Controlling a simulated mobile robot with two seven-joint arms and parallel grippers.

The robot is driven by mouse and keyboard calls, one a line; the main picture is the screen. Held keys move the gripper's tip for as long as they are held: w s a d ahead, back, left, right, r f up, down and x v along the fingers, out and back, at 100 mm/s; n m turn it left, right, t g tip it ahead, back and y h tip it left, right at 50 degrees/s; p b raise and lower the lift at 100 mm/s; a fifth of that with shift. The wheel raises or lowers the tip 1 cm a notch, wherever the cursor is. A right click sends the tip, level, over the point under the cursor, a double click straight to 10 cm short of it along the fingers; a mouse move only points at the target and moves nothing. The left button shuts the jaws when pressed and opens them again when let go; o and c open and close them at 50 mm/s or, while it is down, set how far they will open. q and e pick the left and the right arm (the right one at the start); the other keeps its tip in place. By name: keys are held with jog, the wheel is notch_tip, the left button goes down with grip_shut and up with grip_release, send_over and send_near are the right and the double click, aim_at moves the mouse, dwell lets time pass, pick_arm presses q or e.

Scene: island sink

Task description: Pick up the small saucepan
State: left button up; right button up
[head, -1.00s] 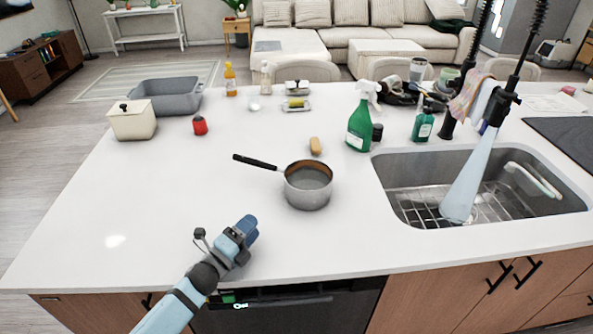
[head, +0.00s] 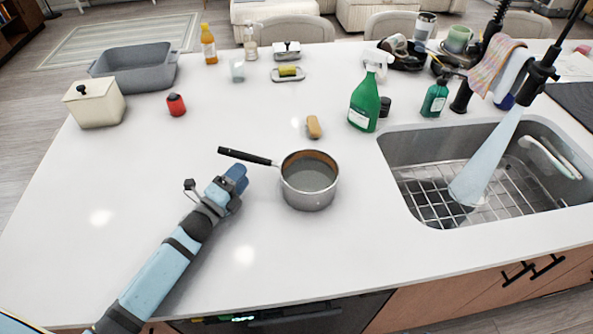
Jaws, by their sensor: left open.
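The small saucepan (head: 309,181) stands upright on the white island counter in the head view, left of the sink. It is silver with a black handle that points to the left and slightly away. My left gripper (head: 238,176) is open and looks empty. It is in front of the handle, left of the pan body, and apart from both as far as I can tell. The gap between its fingers is hard to see from here. My right gripper is not in view.
A red jar (head: 176,105), a white box (head: 95,103) and a grey basin (head: 135,68) stand at the back left. The counter's left front is clear.

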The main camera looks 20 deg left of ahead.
aim_at(255, 156)
pick_arm(q)
jog(key=x, duration=0.6)
jog(key=shift+w+d, duration=0.15)
jog(key=shift+w, duration=0.15)
jog(key=shift+r, duration=0.1)
grip_shut()
